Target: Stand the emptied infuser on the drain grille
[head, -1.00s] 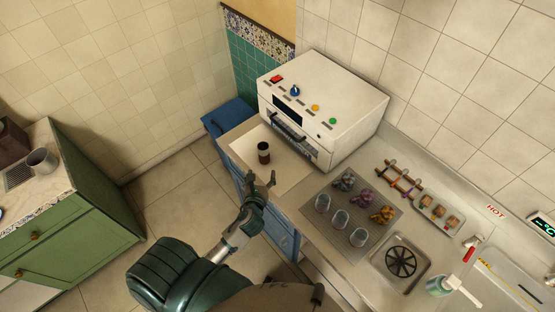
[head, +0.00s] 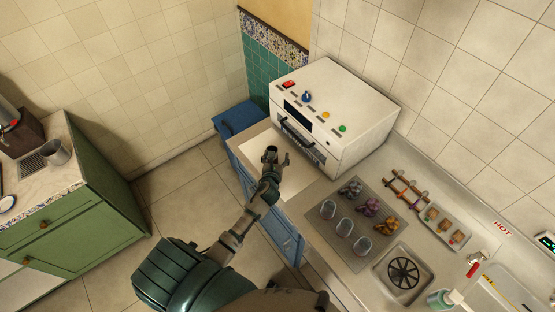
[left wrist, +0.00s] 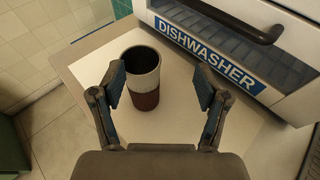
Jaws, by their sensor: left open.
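A cup (left wrist: 145,98), pale above and dark red below, stands upright on a white mat (left wrist: 88,72) before the dishwasher. Its dark open mouth shows in the head view (head: 271,149), where the gripper hides most of it. My left gripper (left wrist: 159,87) is open; the left finger overlaps the cup's left edge, and a gap lies between cup and right finger. The gripper also shows in the head view (head: 277,158). I cannot tell whether this cup is the infuser. My right gripper is not in view.
The white dishwasher (head: 335,110) stands close behind the cup. The green cabinet (head: 95,200) stands across open floor.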

